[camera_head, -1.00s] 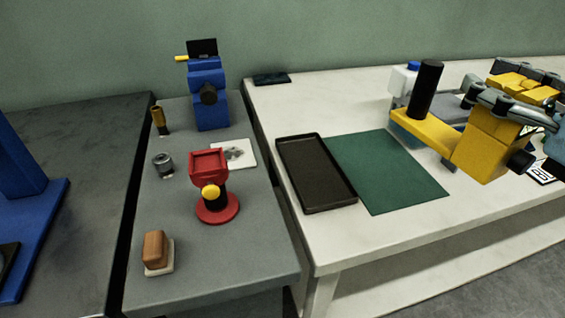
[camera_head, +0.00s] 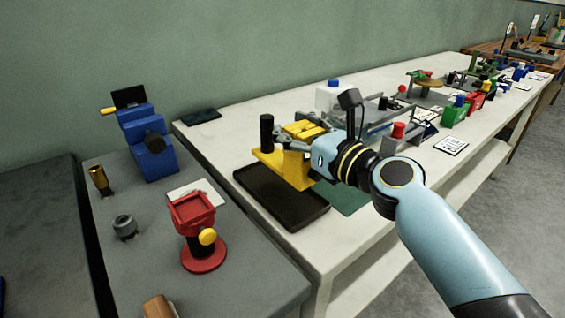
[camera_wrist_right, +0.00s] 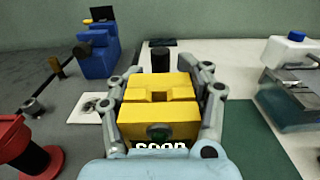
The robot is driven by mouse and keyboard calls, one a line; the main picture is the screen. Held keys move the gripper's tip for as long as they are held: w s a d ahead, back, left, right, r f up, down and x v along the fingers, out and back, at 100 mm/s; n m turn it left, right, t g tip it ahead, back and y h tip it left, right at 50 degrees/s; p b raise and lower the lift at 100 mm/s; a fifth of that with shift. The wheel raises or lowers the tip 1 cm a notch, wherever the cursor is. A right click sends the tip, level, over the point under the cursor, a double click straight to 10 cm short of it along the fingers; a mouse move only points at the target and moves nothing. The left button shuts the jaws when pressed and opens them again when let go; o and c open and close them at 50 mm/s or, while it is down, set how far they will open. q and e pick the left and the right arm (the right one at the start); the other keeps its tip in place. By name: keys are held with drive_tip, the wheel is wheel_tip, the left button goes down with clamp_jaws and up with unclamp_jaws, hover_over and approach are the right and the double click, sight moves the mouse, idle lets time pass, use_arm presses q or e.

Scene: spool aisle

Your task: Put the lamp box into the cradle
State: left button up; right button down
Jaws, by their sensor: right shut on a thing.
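A yellow block with a black cylinder at its far end, which I take for the lamp box (camera_head: 291,172), is in my right gripper (camera_head: 302,140). The box hangs over the far part of a black tray, and I cannot tell its height. In the right wrist view, the two grey fingers close on both sides of the box (camera_wrist_right: 158,92), and the black cylinder stands behind it. A red square holder on a round base, seemingly the cradle (camera_head: 193,212), stands to the left, apart from the box; its square top looks empty. My left gripper is out of view.
The black tray (camera_head: 262,207) and green mat (camera_head: 350,199) lie on the white table. A blue device (camera_head: 148,145), brown peg (camera_head: 99,180), grey knob (camera_head: 124,227) and brown block (camera_head: 158,307) surround the red holder on the grey table. A white bottle (camera_head: 328,97) stands behind my arm.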

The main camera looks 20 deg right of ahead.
sight(284, 154)
drive_tip(key=shift+a+f, duration=0.5)
drive_tip(key=shift+a, duration=0.35)
drive_tip(key=shift+s+f+b, duration=0.1)
drive_tip(key=shift+f+b, duration=0.1)
drive_tip(key=shift+b, duration=0.1)
drive_tip(key=shift+f+b, duration=1.4)
drive_tip(key=shift+f, duration=0.6)
drive_tip(key=c, duration=0.5)
unclamp_jaws()
drive_tip(key=shift+r+p, duration=0.25)
drive_tip(key=shift+p, duration=0.05)
drive_tip(key=b+v, duration=0.1)
drive_tip(key=v, duration=1)
drive_tip(key=shift+f, duration=0.15)
drive_tip(key=shift+s+d, duration=0.1)
drive_tip(key=shift+s, duration=0.45)
